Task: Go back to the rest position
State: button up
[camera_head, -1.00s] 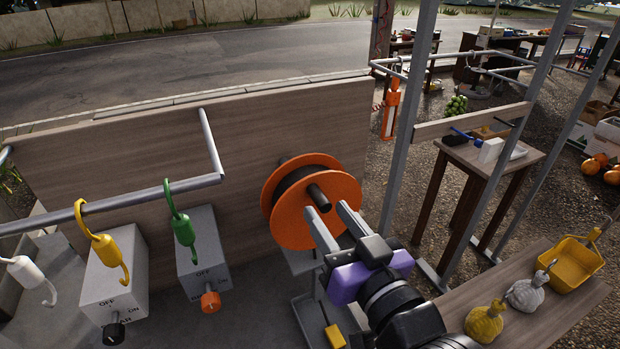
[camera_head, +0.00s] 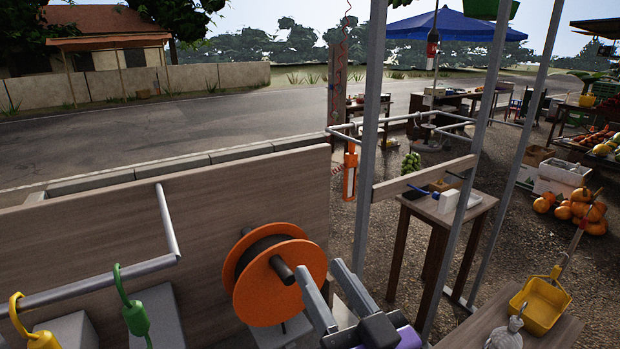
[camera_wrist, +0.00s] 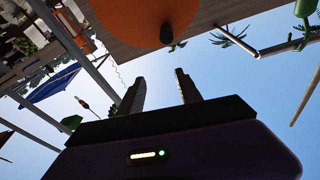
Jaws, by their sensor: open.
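My gripper (camera_head: 325,287) is open and empty, at the lower middle of the head view. Its two grey fingers point up and stand apart, just right of and in front of the orange reel (camera_head: 280,283) on the wooden panel. In the wrist view, the fingers of my gripper (camera_wrist: 160,84) show against blue sky with nothing between them. The orange reel (camera_wrist: 130,18) is at the top of that view with its dark hub. My gripper appears apart from the reel. The rest of my arm is mostly out of the head view.
A wooden panel (camera_head: 90,243) with a metal rail (camera_head: 95,287) is at left, with green (camera_head: 134,315) and yellow (camera_head: 40,335) hooked items hanging. Grey posts (camera_head: 371,130) rise at right.

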jog(key=s+d+f+m+t+h+b, duration=0.15)
jog(key=s+d+f+m+h, duration=0.4)
jog(key=s+d+f, duration=0.7)
jog(key=s+d+f+n+g+h, duration=0.1)
jog(key=s+f, duration=0.4)
jog(key=s, duration=0.5)
jog(key=s+d+f+n+g+h+b, duration=0.1)
jog(key=s+d+f+g+h, duration=0.2)
jog(key=s+d+f, duration=0.3)
jog(key=s, duration=0.5)
jog(key=shift+s+f, duration=0.15)
